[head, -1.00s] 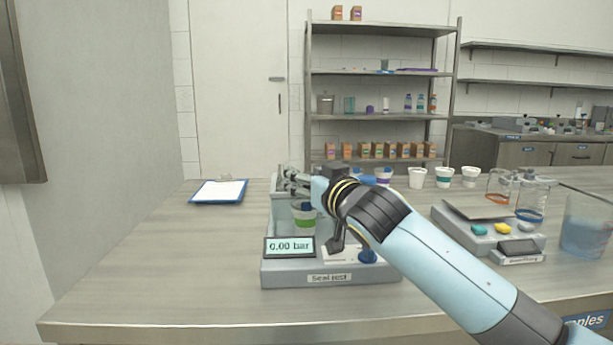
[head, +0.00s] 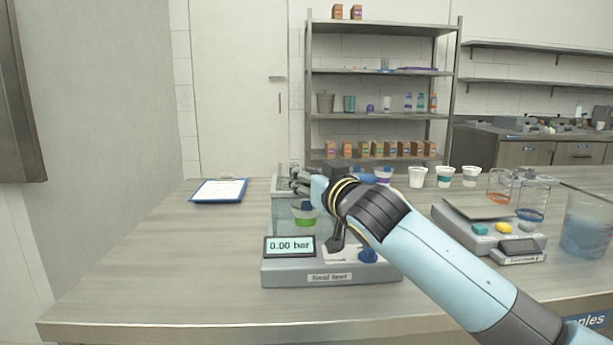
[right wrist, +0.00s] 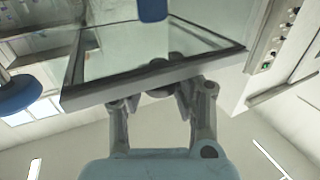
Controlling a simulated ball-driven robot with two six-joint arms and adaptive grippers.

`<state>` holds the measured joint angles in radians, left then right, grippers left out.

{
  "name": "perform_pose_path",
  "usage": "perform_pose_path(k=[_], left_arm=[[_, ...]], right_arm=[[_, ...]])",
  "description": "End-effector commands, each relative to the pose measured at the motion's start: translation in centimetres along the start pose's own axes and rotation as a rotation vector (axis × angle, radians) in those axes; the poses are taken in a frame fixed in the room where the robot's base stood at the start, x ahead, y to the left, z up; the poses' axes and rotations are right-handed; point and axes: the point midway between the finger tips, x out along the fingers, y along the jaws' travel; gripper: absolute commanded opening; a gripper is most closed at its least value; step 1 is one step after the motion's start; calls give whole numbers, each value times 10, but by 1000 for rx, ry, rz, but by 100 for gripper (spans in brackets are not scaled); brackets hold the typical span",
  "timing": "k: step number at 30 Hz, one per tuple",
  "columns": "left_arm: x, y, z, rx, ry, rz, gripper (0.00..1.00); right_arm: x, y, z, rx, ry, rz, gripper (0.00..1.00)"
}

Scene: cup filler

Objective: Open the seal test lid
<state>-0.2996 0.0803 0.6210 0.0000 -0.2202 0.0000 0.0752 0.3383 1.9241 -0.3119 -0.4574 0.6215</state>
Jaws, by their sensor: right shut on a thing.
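The seal test device (head: 331,279) stands on the table with its display (head: 289,246) reading 0.00 bar. A cup with a green band (head: 305,219) and a blue top stands in its clear chamber. My right gripper (head: 297,180) is at the top of the chamber, and my right arm hides much of the device's right side. In the right wrist view, the glass lid (right wrist: 125,62) has a dark frame. The fingers of my right gripper (right wrist: 160,98) are shut at the handle on its edge. How far the lid is raised is hard to tell. My left gripper is out of view.
A clipboard (head: 219,190) lies at the back left. A scale-like device (head: 495,240), a large beaker (head: 586,228) and several white cups (head: 418,178) are on the right. The table left of the device is clear.

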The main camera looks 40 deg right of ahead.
Motion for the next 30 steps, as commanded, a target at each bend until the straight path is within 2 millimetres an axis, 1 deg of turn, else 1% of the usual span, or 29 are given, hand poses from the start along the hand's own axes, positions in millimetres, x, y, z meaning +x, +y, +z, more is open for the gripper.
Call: perform_pose_path(k=[2, 7, 10, 19, 20, 21, 30], left_arm=[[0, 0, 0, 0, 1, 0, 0], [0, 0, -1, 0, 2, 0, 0], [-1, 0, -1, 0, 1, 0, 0], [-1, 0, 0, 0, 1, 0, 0], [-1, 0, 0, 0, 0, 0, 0], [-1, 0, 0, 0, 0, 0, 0], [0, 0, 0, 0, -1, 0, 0]], right_arm=[[1, 0, 2, 1, -5, 0, 0], [24, 10, 2, 0, -4, 2, 0], [35, 15, 2, 0, -4, 3, 0], [37, 17, 3, -4, -7, 4, 0], [37, 17, 3, -4, -7, 4, 8], [37, 17, 3, -4, -7, 4, 13], [37, 16, 3, -1, -6, 3, 52]])
